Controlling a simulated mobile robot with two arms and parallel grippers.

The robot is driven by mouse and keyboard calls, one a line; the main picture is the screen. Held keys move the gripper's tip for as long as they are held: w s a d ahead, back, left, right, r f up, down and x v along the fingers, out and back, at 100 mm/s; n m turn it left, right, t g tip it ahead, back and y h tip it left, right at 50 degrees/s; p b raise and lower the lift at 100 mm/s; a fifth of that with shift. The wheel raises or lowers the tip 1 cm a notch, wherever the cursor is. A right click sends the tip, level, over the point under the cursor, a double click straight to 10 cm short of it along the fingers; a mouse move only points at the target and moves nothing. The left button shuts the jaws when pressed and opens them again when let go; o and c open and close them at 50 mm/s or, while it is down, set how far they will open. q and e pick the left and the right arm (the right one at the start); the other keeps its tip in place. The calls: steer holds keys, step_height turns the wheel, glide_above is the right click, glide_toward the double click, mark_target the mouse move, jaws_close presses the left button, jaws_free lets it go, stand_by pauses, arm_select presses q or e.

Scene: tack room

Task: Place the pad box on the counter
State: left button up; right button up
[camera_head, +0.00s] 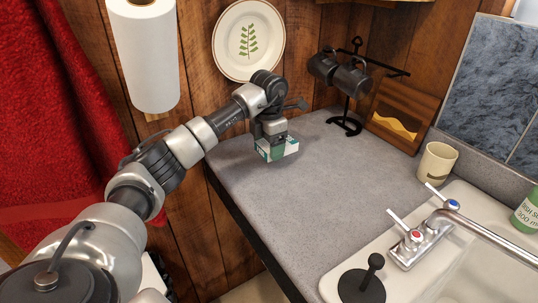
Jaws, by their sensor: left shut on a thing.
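The pad box (283,150) is a small white and teal-green box at the back left part of the grey counter (290,205). My left gripper (273,139) points down from above and is shut on the box. The gripper hides the box's top and part of its side. I cannot tell whether the box's underside touches the counter or is just above it. My right gripper is not in view.
A black stand with dark mugs (345,75) and a wooden holder (402,115) stand at the back. A beige cup (437,162), a faucet (430,238) and a sink are at the right. The counter's middle is clear. A paper towel roll (145,55) hangs at the left.

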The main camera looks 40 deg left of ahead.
mark_target(268, 165)
arm_select(q)
step_height(268, 165, down, 4)
steer(key=shift+r+p, duration=0.1)
steer(key=shift+p, duration=0.4)
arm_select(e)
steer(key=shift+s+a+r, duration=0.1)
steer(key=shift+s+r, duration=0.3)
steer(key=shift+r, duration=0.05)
arm_select(q)
steer(key=shift+f, duration=0.25)
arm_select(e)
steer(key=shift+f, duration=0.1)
arm_select(q)
steer(key=o, duration=0.9)
step_height(268, 165, up, 12)
steer(key=shift+r+b, duration=0.15)
steer(key=shift+b, duration=0.8)
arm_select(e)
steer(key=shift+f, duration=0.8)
